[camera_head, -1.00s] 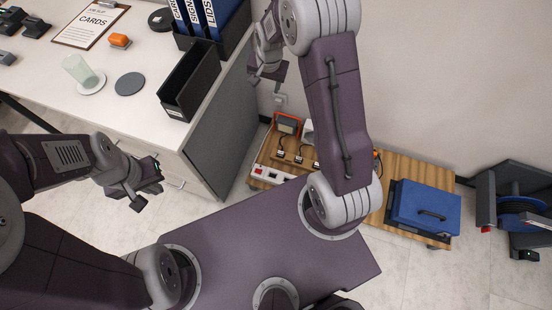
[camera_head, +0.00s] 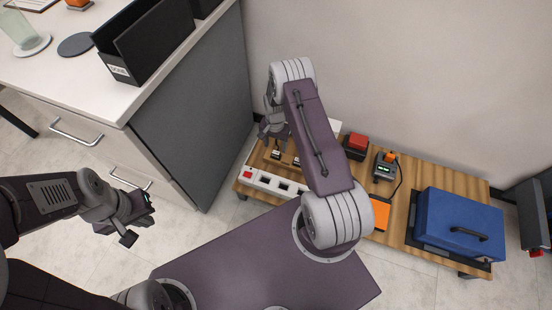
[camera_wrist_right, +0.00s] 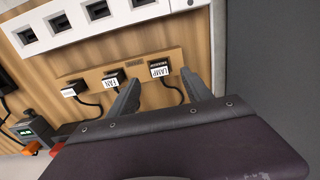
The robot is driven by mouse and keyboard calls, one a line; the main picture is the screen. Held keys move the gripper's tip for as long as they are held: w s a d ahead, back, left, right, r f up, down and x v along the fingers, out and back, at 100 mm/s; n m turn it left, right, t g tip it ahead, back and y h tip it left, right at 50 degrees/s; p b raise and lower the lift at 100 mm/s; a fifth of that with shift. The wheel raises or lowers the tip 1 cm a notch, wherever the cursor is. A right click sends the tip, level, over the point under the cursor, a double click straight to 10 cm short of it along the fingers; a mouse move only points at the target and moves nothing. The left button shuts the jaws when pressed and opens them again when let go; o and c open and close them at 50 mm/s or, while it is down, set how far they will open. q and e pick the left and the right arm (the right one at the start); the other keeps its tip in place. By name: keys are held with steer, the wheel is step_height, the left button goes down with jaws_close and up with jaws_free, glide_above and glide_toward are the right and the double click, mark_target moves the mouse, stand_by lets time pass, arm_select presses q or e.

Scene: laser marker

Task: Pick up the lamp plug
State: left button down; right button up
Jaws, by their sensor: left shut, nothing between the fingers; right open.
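The lamp plug (camera_wrist_right: 160,70) is black with a white LAMP label and a dark cable. It sits at the right end of a wooden holder strip (camera_wrist_right: 134,66) in the right wrist view. My right gripper (camera_wrist_right: 162,76) is open, with one finger on either side of the lamp plug in that view; I cannot tell whether they touch it. In the head view my right gripper (camera_head: 274,130) is over the left end of the low wooden bench, partly hiding the plugs. My left gripper (camera_head: 132,222) is shut and empty, beside the desk drawers.
The fan plug (camera_wrist_right: 113,80) and another plug (camera_wrist_right: 72,90) sit beside the lamp plug. A white power strip (camera_head: 270,184) lies along the bench's front edge. The grey desk side (camera_head: 195,115) stands close to the left. A blue box (camera_head: 457,224) is on the bench's right.

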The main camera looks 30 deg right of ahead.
mark_target(276, 153)
steer(key=f+b, duration=0.2)
steer(key=f, duration=0.1)
steer(key=f+b, duration=0.2)
steer(key=f, duration=0.1)
steer(key=shift+w+d, duration=0.1)
steer(key=shift+d, duration=0.1)
steer(key=shift+r, duration=0.2)
jaws_close()
